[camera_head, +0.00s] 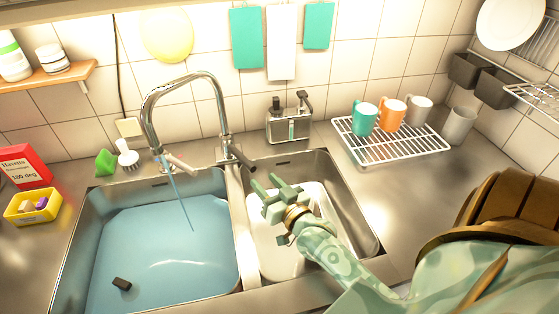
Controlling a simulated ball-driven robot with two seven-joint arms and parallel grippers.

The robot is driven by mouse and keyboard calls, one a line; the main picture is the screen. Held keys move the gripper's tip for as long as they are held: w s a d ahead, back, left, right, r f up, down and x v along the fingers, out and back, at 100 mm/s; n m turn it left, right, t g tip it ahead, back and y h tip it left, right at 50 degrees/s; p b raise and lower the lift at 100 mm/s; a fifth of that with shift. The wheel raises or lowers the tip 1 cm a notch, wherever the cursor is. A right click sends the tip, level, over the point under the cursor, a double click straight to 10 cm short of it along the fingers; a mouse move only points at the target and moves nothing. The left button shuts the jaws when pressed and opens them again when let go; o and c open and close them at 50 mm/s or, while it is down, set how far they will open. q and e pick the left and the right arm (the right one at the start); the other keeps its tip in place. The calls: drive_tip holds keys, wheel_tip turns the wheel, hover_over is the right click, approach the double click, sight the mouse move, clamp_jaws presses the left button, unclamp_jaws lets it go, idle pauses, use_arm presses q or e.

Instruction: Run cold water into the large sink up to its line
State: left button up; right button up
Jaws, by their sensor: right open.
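The large sink (70,258) on the left holds a broad pool of blue water (165,245). A thin stream (180,205) falls into it from the chrome tap (190,77), whose spout hangs over this sink. A lever (181,163) shows near the spout and another (238,156) near the tap's right foot. I cannot make out a fill line on the sink wall. My right gripper (272,187) is open and empty above the small right sink, to the right of and nearer than the right lever. My left gripper is not in view.
A small dark block (122,284) lies in the large sink. A white basin (272,255) sits in the small sink (350,215). A soap dispenser (289,123) stands behind, with a mug rack (400,150) to its right. A brush (127,156) stands behind the large sink.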

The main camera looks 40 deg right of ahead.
drive_tip(key=s, duration=0.5)
drive_tip(key=shift+s+a, duration=0.2)
drive_tip(key=shift+s, duration=0.05)
